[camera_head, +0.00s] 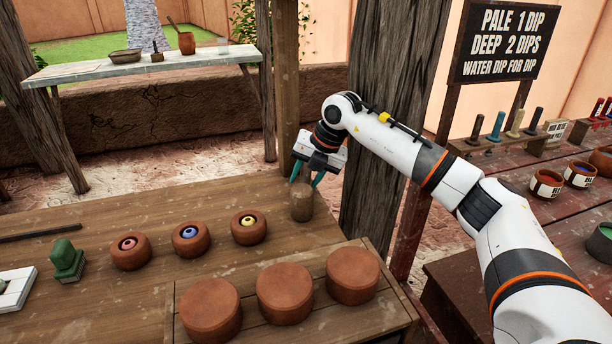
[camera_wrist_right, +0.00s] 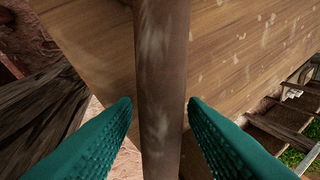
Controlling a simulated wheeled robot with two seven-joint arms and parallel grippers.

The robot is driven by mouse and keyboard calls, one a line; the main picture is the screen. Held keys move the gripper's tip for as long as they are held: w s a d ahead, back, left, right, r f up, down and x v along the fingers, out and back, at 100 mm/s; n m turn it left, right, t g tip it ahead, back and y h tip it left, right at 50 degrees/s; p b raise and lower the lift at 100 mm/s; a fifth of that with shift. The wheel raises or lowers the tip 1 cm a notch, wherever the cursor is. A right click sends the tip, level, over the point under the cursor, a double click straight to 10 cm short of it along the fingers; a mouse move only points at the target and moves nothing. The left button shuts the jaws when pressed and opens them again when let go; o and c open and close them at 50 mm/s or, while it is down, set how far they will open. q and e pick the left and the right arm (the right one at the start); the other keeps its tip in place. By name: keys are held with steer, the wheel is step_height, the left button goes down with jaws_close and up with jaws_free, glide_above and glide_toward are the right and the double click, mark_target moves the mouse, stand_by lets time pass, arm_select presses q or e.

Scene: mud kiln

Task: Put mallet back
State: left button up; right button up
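The mallet shows in the head view as a short wooden cylinder (camera_head: 303,203) at the far right corner of the work table (camera_head: 140,206). In the right wrist view its brown bar, likely the handle (camera_wrist_right: 162,70), runs top to bottom between my green fingertips. My right gripper (camera_head: 306,180) is just above and behind the cylinder in the head view. Whether the mallet touches the table is unclear. My left gripper is not in view.
Three lidded clay pots (camera_head: 285,292) stand on a raised board at the table's front. Three small pots (camera_head: 190,237), a green block (camera_head: 66,260) and a dark rod (camera_head: 40,232) are also there. A wooden post (camera_head: 385,130) stands close behind my right arm.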

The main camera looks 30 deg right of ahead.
steer(key=shift+r, duration=0.55)
arm_select(q)
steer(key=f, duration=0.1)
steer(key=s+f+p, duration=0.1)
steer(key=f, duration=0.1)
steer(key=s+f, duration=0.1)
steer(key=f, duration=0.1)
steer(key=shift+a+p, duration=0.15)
steer(key=shift+p, duration=0.15)
arm_select(e)
steer(key=v, duration=1.1)
steer(key=shift+s, duration=0.15)
